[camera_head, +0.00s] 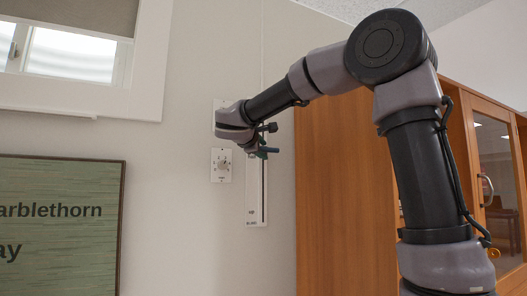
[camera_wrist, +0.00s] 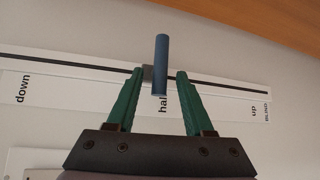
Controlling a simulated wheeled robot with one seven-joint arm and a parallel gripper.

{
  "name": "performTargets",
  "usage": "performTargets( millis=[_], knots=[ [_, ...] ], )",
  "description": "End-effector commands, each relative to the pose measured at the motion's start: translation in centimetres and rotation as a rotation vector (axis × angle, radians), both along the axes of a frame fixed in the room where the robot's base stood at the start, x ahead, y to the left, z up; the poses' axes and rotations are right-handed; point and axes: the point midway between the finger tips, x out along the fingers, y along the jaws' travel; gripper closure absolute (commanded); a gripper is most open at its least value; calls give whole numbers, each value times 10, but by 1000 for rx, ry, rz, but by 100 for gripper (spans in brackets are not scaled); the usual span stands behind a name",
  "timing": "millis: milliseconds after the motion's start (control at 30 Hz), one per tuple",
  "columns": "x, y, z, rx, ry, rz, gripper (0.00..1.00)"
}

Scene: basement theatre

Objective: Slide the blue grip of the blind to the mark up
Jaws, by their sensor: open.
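The blue grip (camera_wrist: 161,65) stands out from a dark slot in the white blind plate (camera_wrist: 60,85). It sits at the middle marking, which reads "hal" with the rest hidden. The "down" mark (camera_wrist: 22,89) is at the left end and the "up" mark (camera_wrist: 254,112) at the right, beside "BLIND". My gripper (camera_wrist: 160,73) is open, its green fingers on either side of the grip with gaps showing. In the head view, the blue grip (camera_head: 269,150) shows at my gripper, and the plate (camera_head: 252,205) hangs vertically below; its lettering there is too small to read.
A white plate with a dial (camera_head: 221,165) is left of the blind plate. The window (camera_head: 75,55) with its grey shade (camera_head: 85,12) is at upper left, above a green sign (camera_head: 60,220). A wooden cabinet (camera_head: 340,190) stands close on the right.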

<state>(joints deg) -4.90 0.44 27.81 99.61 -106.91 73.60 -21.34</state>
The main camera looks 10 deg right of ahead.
Motion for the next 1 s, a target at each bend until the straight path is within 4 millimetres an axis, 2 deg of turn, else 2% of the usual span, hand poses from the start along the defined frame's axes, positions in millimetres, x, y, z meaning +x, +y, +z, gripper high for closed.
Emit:
performTargets(
  millis=[133,400,433,500,567,1000],
  knots=[
    [8,-5,-1,0,0,0,48],
    [10,-6,-1,0,0,0,48],
    [10,-6,-1,0,0,0,52],
    [10,-6,-1,0,0,0,78],
    [10,-6,-1,0,0,0,100],
    [9,-6,-2,0,1,0,100]
  ],
)
